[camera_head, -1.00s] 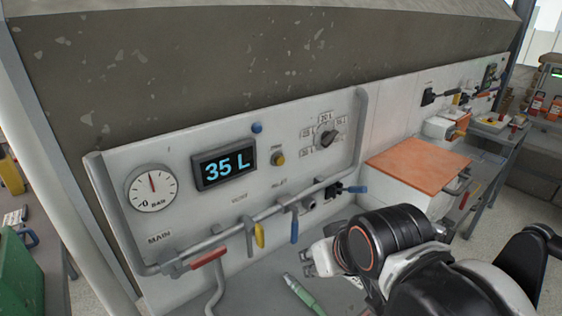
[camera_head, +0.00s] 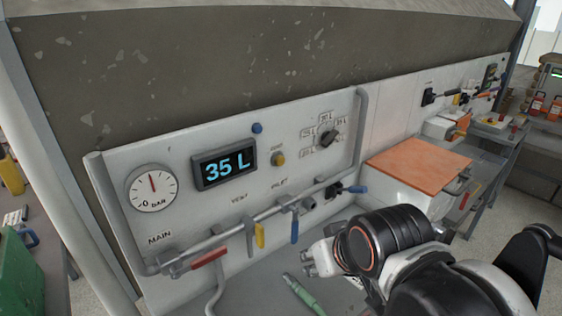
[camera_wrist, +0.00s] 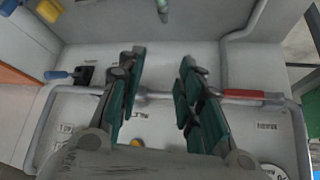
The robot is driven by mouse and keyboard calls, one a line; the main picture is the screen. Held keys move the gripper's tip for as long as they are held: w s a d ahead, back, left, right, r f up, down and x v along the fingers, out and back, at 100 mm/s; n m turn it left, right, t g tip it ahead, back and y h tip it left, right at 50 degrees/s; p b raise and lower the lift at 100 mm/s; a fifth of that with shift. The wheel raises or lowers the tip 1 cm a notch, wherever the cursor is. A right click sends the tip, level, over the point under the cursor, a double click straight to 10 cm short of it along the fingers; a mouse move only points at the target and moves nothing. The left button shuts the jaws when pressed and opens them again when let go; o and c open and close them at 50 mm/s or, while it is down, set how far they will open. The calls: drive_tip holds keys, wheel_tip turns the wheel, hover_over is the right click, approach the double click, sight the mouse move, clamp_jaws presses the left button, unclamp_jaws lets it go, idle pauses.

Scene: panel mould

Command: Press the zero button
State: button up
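The panel (camera_head: 215,210) carries a display (camera_head: 224,167) reading 35 L. A small blue button (camera_head: 257,128) sits above the display's right end. A yellow button (camera_head: 278,159) sits right of the display under a small label I cannot read. Which one is the zero button I cannot tell. My gripper (camera_wrist: 162,62) is open and empty in the wrist view, its green-padded fingers apart. In that view a yellow round part (camera_wrist: 136,143) shows between the fingers, near their base. In the head view my gripper is low right, apart from both buttons.
A grey rail runs across the panel's front, with red (camera_head: 209,257), yellow (camera_head: 259,235) and blue (camera_head: 294,230) handles below. A gauge (camera_head: 152,188) is left, a selector knob (camera_head: 328,138) upper right. An orange-topped box (camera_head: 418,164) stands right.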

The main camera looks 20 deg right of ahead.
clamp_jaws()
idle(1.2)
